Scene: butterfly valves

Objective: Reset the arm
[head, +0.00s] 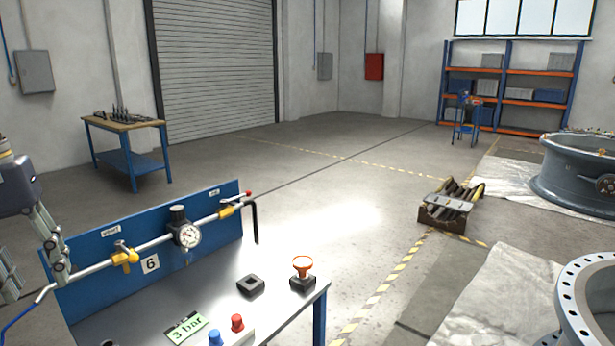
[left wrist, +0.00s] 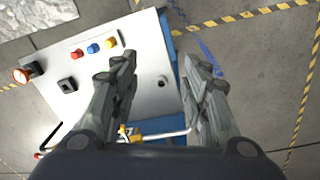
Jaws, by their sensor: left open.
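My left gripper (head: 30,262) is at the left edge of the head view, close to the left end of the pipe on the blue panel. In the left wrist view my left gripper (left wrist: 165,85) points down with its two fingers apart and nothing between them but table edge and floor. The pipe carries a yellow valve (head: 125,257), a pressure gauge (head: 187,234) and a second yellow valve (head: 228,210). The yellow valve also shows low in the left wrist view (left wrist: 128,134). My right gripper does not show.
The workbench (head: 215,297) bears a green "3 bar" card (head: 187,328), red (head: 237,322) and blue (head: 215,338) buttons, a dark square block (head: 251,285) and an orange-topped part (head: 303,266). Open floor lies behind. Large flanged rings (head: 580,318) stand at right.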

